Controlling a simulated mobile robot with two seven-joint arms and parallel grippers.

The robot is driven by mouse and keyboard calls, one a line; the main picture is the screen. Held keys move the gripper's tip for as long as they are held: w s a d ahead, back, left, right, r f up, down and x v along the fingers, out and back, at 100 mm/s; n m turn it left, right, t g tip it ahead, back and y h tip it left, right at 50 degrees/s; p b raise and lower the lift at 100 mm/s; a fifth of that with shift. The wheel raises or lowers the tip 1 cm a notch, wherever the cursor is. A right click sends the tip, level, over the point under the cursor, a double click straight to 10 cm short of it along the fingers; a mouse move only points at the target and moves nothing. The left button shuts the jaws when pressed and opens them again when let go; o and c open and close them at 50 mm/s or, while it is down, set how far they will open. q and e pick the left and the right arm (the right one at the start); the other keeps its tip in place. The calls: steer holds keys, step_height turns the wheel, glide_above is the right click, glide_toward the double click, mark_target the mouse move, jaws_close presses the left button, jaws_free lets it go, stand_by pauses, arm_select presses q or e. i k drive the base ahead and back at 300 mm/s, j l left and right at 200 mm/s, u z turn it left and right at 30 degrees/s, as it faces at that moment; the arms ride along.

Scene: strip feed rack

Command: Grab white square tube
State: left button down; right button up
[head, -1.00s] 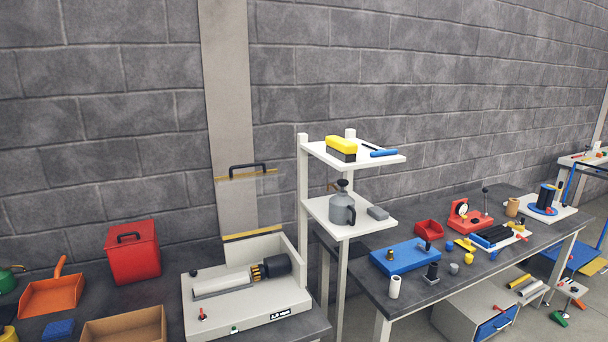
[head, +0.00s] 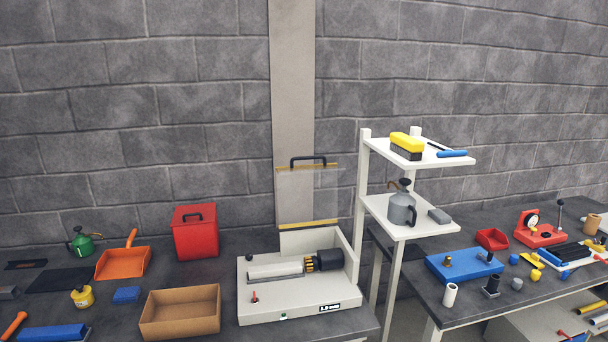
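No white square tube can be made out for certain. At the lower right edge, a pale grey-white tube (head: 599,318) lies beside a yellow tube (head: 592,307) on a low cabinet; it is partly cut off, and I cannot tell whether it is square. A short white tube (head: 450,294) stands upright on the right table and looks round. A light grey bar (head: 275,271) lies in the white machine on the left table. Neither of my grippers shows.
The white machine (head: 290,308) stands at the left table's right end, near an open cardboard box (head: 180,330), a red bin (head: 195,238) and an orange dustpan (head: 124,263). A white shelf stand (head: 366,215) rises between the tables. A blue block (head: 464,265) sits on the right table.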

mark_target(284, 269)
steer(key=i+l, duration=0.3)
steer(key=u, duration=0.4)
steer(key=i+l+u, duration=0.15)
steer(key=u, duration=0.6)
steer(key=i+l, duration=0.05)
